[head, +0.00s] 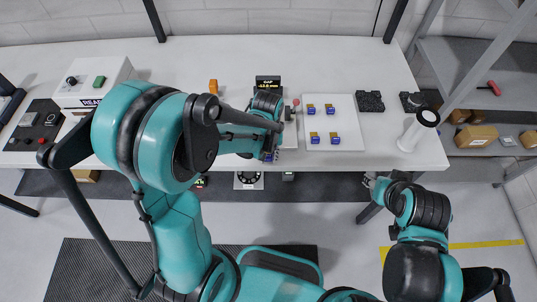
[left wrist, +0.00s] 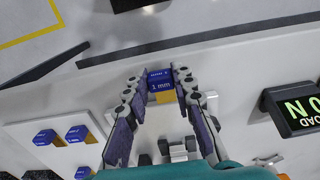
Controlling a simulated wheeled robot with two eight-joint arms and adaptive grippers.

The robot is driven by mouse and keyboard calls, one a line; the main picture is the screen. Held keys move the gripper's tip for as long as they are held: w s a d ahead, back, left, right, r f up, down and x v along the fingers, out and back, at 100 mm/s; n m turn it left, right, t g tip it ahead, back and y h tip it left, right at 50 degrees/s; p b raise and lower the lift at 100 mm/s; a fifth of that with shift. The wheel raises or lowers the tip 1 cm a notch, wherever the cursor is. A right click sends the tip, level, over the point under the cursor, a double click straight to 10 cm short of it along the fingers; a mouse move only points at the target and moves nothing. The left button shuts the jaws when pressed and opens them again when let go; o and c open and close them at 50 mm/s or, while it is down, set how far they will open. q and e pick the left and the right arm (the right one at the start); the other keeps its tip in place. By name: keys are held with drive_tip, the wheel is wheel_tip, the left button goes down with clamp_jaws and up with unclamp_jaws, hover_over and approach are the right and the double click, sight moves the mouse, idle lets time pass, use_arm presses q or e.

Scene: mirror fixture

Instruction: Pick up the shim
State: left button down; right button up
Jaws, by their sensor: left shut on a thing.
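A shim (left wrist: 161,86), blue on top with a "1 mm" label and yellow-orange below, sits between the fingertips of my left gripper (left wrist: 160,78) in the left wrist view. The fingers are shut on its two sides. In the head view my left gripper (head: 269,152) is over the front edge area of the table, and my arm hides most of it. More blue and yellow shims (head: 333,138) stand on a white tray (head: 350,112); some show in the left wrist view (left wrist: 77,133). My right gripper (head: 371,181) is off the table's front edge, too small to tell its jaws.
The white table (head: 220,60) has a display reading "GAP -13.0 mm" (head: 268,82) behind my left gripper. Dark blocks (head: 370,101) and a white cylinder (head: 418,130) stand at right. A control box (head: 92,88) stands at left. The table's back is clear.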

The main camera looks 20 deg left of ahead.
sight(268, 157)
use_arm(q)
drive_tip(key=shift+w+f, duration=0.1)
drive_tip(key=c, duration=1.2)
unclamp_jaws()
wheel_tip(268, 157, up, 12)
drive_tip(key=shift+r, duration=0.1)
